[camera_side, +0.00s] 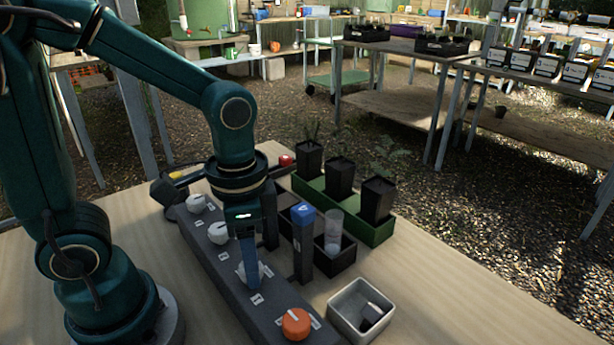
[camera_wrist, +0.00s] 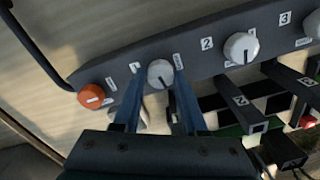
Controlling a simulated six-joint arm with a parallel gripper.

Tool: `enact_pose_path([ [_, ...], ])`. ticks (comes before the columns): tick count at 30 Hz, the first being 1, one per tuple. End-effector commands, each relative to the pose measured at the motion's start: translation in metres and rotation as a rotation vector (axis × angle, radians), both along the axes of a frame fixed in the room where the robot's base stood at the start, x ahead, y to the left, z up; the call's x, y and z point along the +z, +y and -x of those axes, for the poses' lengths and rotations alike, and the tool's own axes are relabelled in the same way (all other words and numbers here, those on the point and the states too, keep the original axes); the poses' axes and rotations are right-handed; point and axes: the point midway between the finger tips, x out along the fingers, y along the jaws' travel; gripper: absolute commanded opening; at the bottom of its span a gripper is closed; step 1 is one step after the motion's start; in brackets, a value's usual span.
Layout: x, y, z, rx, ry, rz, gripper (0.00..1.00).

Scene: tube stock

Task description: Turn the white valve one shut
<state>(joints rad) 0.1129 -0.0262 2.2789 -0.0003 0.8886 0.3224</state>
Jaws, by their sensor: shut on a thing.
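The white valve one (camera_wrist: 160,72) is a round white knob on a dark manifold bar, beside the label 1 and between the orange knob and valve two. My gripper (camera_wrist: 156,82) has one blue finger on each side of it and is shut on it. In the side view my gripper (camera_side: 251,272) reaches down onto the bar, and its finger hides much of the white knob. A dark pointer mark shows near the knob's lower edge in the wrist view; its exact angle is hard to read.
The manifold bar (camera_side: 235,283) also carries an orange knob (camera_side: 296,323) and white valves two (camera_side: 218,233) and three (camera_side: 196,203). Close on the right stand a blue-topped post (camera_side: 303,245), a pale bin (camera_side: 345,315) and a green planter tray (camera_side: 371,236) with black pots.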

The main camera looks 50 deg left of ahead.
Motion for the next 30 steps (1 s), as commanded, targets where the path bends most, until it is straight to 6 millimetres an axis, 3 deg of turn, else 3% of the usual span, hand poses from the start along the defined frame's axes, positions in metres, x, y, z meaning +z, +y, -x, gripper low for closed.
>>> enact_pose_path([
  [12,0.0004,-0.0001,0.0009,-0.158,0.003,0.0,0.0],
  [27,0.0002,0.0,0.0009,-0.172,0.003,-0.001,0.0],
  [28,0.0002,0.0,0.0009,-0.172,0.003,-0.001,0.53],
  [30,0.0002,-0.0001,0.0008,-0.172,0.002,-0.001,0.72],
])
